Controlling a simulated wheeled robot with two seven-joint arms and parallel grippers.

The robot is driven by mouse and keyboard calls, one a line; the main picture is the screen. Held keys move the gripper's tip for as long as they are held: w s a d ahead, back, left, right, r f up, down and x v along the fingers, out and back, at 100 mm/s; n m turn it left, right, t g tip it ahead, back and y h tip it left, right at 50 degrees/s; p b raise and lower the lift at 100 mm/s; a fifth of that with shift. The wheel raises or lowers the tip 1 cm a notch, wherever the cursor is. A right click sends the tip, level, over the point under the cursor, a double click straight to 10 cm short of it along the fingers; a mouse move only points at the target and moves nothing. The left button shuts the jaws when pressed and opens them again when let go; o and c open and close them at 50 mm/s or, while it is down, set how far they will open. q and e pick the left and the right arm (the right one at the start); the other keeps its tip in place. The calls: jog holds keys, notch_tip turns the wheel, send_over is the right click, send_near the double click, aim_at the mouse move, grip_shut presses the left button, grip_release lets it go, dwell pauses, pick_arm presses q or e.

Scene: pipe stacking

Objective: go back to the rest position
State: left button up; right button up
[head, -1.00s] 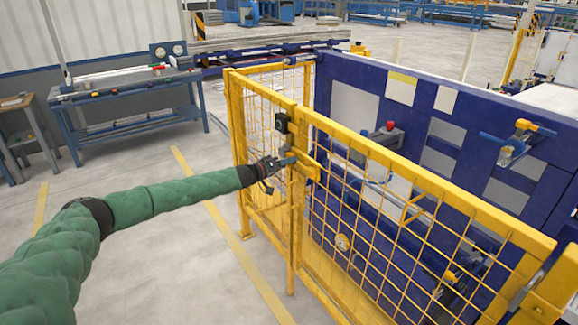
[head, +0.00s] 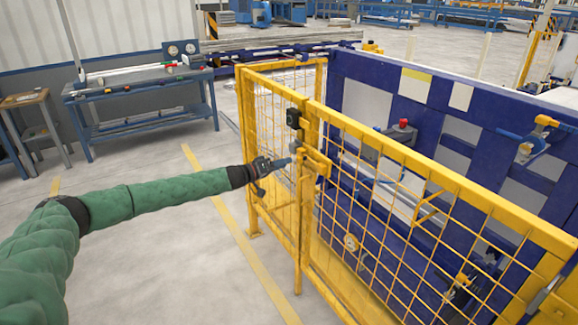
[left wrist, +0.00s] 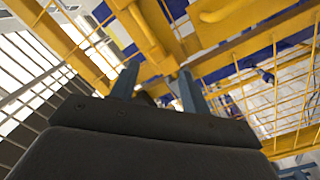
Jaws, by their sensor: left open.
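My left arm, in a green sleeve, reaches in from the left in the head view. My left gripper (head: 284,163) is at its end, just in front of the yellow fence gate's latch (head: 316,163). In the left wrist view the two fingers of my left gripper (left wrist: 158,84) stand apart, with yellow metal bars beyond them. I see nothing held between them. Whether the fingertips touch the latch cannot be told. My right gripper is not in view.
A yellow mesh fence (head: 400,230) encloses a blue machine (head: 370,90) on the right. A blue workbench (head: 145,88) stands at the back left, with a small wooden-topped table (head: 28,98) beside it. The grey floor in front of the fence is clear.

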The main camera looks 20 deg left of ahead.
pick_arm(q)
jog(key=shift+s+a, duration=0.25)
dwell(0.3)
jog(key=s+d+f+y, duration=0.25)
jog(key=d+f, duration=0.45)
jog(key=f, duration=0.4)
jog(key=s+d+f+y, duration=0.1)
jog(key=s+d+f, duration=0.2)
jog(key=d+f, duration=0.6)
jog(key=s+d+f+m+g+y, duration=0.1)
jog(key=s+d+f+y, duration=0.1)
jog(key=s+f, duration=0.6)
jog(key=s+d+f+g+y, duration=0.1)
jog(key=s+f, duration=0.3)
jog(key=f, duration=0.7)
jog(key=s+f+g+y, duration=0.1)
jog(key=s+f+g, duration=0.2)
jog(key=s+f, duration=0.6)
jog(key=s+f+m+g+y, duration=0.1)
jog(key=s+f, duration=0.8)
jog(key=s, duration=1.4)
jog(key=s+f+m+g+y, duration=0.1)
jog(key=s+f+g, duration=0.5)
jog(key=s, duration=1)
notch_tip(320, 180, down, 3)
jog(key=shift+s+f+y, duration=0.2)
jog(key=shift+s+y, duration=0.15)
jog(key=shift+y, duration=0.5)
